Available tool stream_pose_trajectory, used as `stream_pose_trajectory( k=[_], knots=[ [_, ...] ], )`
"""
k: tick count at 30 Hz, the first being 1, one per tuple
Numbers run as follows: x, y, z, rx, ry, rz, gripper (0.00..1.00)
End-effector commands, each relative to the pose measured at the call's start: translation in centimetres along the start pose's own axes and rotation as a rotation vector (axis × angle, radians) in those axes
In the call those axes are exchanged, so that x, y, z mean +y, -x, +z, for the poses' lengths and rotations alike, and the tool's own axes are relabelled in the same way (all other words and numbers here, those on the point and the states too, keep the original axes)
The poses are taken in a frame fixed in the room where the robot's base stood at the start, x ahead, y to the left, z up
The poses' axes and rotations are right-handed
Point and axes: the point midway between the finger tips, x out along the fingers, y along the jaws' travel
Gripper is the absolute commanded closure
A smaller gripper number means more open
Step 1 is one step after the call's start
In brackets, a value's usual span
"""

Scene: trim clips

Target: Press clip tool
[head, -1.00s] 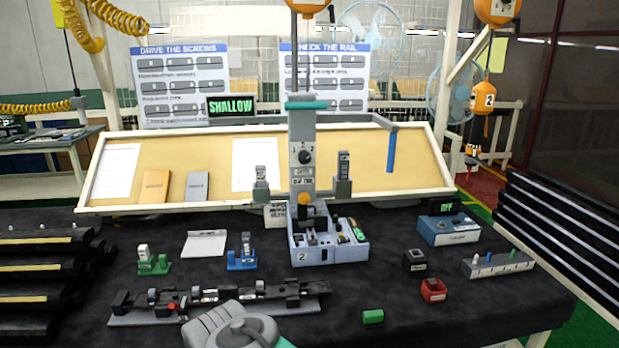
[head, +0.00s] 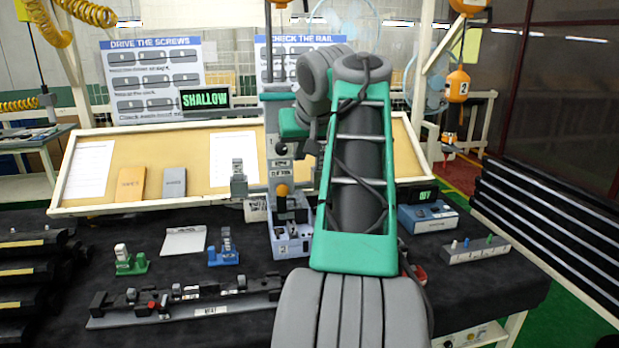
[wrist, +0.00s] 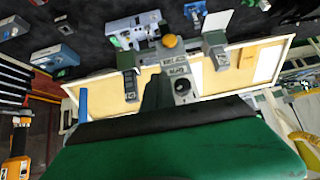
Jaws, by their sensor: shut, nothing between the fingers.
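The grey press column (head: 278,150) stands behind the middle of the table, with an orange knob (head: 282,190) low on its front and a pale-blue base box (head: 290,238) at its foot. In the wrist view the scene is inverted; the knob (wrist: 170,41) and the column's round dial (wrist: 182,86) show clearly. My gripper (wrist: 165,122) appears as a dark-edged green shape along the bottom of the wrist view, shut and empty. In the head view my arm hides the fingertips and the column's right side. Contact with the press cannot be told.
A display (head: 205,99) reads SHALLOW. A pegged grey block (head: 475,249) sits right. Dark rails are stacked at both sides.

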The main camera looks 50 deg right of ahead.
Motion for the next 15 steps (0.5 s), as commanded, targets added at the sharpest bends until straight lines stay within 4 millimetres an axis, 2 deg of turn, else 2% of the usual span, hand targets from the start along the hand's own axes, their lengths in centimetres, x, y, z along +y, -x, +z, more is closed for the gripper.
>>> stream_pose_trajectory(
  k=[1, 3, 11, 15],
  knots=[
    [2.0, 0.6, -0.7, 0.015, -0.012, 0.027, 1.00],
    [3.3, 1.1, -1.2, 0.025, -0.016, 0.045, 1.00],
    [3.5, 1.4, -1.4, 0.029, -0.016, 0.050, 1.00],
    [3.5, 0.8, -1.3, 0.029, -0.015, 0.048, 1.00]
  ],
)
